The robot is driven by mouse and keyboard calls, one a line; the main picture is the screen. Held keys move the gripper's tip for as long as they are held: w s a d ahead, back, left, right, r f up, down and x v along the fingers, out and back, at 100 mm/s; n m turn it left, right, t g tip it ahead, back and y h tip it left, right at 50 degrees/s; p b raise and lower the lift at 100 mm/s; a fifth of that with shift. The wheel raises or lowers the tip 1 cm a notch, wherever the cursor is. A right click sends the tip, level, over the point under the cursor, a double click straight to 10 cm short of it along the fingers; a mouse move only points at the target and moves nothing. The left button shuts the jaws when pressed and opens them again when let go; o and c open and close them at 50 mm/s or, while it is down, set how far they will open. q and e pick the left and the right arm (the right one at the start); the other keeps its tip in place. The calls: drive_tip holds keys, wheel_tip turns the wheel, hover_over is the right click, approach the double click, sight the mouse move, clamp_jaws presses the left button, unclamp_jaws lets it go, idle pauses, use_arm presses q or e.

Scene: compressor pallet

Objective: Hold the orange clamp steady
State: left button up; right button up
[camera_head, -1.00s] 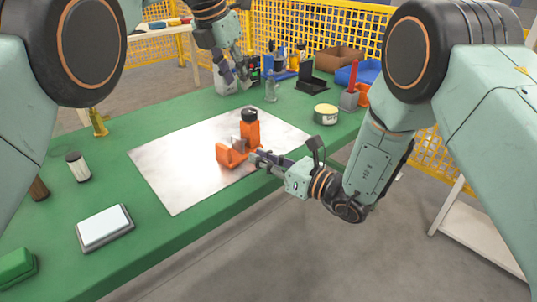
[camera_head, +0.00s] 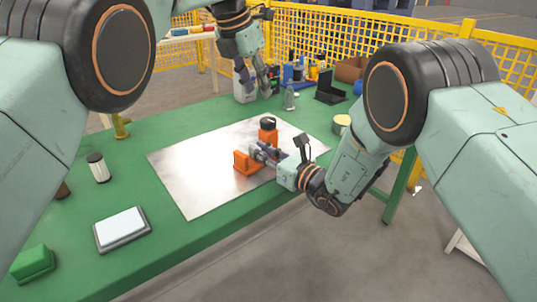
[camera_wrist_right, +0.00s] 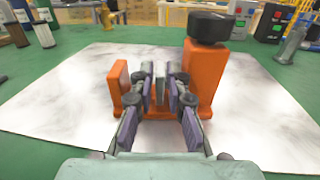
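The orange clamp (camera_head: 243,163) stands on the metal plate; its tall post carries a black knob. In the right wrist view, its low jaw (camera_wrist_right: 118,88) is left and its tall post (camera_wrist_right: 207,85) right. My right gripper (camera_head: 259,153) reaches in between them. In the wrist view its fingers (camera_wrist_right: 162,82) are apart, with a small grey plate between them. Gaps seem to show beside that plate, and I see no firm grip on the orange parts. My left gripper (camera_head: 260,88) hangs open and empty above the back of the table, away from the clamp.
The metal plate (camera_head: 195,185) lies on the green table (camera_head: 165,240). A white-topped pad (camera_head: 122,228), a green box (camera_head: 32,262) and a black-capped jar (camera_head: 98,167) stand at left. A grey bottle (camera_head: 290,97) and black holder (camera_head: 330,88) stand at the back. The plate's left part is clear.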

drive_tip(key=shift+c, duration=0.3)
clamp_jaws()
